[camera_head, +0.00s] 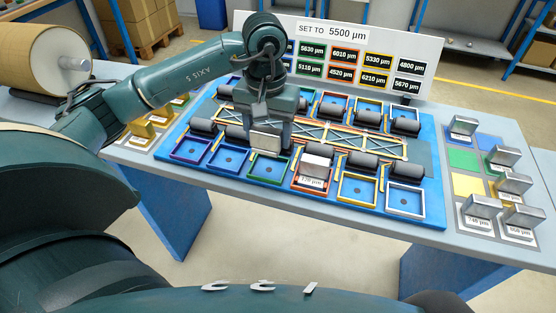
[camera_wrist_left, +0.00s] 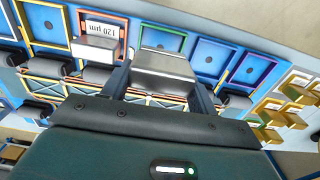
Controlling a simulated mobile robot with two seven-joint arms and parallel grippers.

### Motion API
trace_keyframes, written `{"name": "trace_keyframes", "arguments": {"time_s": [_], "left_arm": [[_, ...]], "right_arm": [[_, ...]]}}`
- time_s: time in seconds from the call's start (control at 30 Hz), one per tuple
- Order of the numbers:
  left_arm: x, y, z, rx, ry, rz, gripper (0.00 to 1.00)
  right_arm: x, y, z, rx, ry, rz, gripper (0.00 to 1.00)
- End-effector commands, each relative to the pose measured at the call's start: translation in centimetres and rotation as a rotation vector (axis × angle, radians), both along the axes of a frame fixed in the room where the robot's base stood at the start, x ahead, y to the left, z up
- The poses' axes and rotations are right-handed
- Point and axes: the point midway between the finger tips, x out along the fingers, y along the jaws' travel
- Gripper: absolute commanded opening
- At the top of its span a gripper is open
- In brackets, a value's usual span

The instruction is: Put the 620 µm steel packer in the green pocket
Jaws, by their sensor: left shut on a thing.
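My left gripper (camera_head: 266,138) is shut on a steel packer (camera_head: 265,143), a grey metal block. It holds the packer over the blue board, at the back edge of the green pocket (camera_head: 284,180) in the front row. In the left wrist view the packer (camera_wrist_left: 163,72) sits between the fingers (camera_wrist_left: 162,82), and the green-rimmed pocket (camera_wrist_left: 178,42) shows just beyond it, looking empty. No label on the held packer is readable. Whether it touches the pocket, I cannot tell. My right gripper is not in view.
The red pocket (camera_head: 296,186) beside it holds a packer (camera_head: 318,161) labelled 120 µm. Dark rollers (camera_head: 362,160) line the board. More steel packers (camera_head: 514,183) stand at the right, brass blocks (camera_head: 142,128) at the left. A sign (camera_head: 332,30) reads SET TO 5500 µm.

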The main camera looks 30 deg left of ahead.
Motion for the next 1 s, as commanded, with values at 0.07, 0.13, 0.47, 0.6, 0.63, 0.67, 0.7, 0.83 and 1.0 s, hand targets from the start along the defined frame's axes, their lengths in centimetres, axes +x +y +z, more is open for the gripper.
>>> {"name": "trace_keyframes", "arguments": {"time_s": [0.07, 0.13, 0.47, 0.6, 0.63, 0.67, 0.7, 0.83, 1.0], "left_arm": [[-0.1, 0.0, -1.4, 0.000, 0.005, 0.001, 0.29], [-0.1, 0.0, -2.4, 0.000, 0.002, 0.001, 0.29], [-0.1, 0.0, -5.8, -0.001, 0.003, 0.001, 0.29], [0.0, 0.0, -7.0, -0.001, -0.001, 0.000, 0.29], [0.0, 0.0, -7.1, -0.001, -0.002, 0.000, 0.29], [0.1, 0.0, -7.0, 0.000, -0.003, 0.000, 0.29], [0.1, 0.0, -7.0, 0.000, -0.003, -0.001, 0.29], [0.1, 0.0, -7.2, -0.001, -0.002, 0.000, 0.29], [0.0, 0.0, -7.4, 0.000, -0.001, 0.000, 0.65]], "right_arm": [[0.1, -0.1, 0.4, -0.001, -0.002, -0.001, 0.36], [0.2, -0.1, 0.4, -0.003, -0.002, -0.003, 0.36], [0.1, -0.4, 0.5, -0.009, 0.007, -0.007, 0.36], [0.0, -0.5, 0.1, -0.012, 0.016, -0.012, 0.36], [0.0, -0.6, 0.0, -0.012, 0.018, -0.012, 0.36], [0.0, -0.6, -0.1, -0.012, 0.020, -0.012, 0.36], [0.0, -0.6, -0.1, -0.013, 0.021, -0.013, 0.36], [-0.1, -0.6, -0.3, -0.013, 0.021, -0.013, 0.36], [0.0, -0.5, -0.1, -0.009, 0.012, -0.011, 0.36]]}}
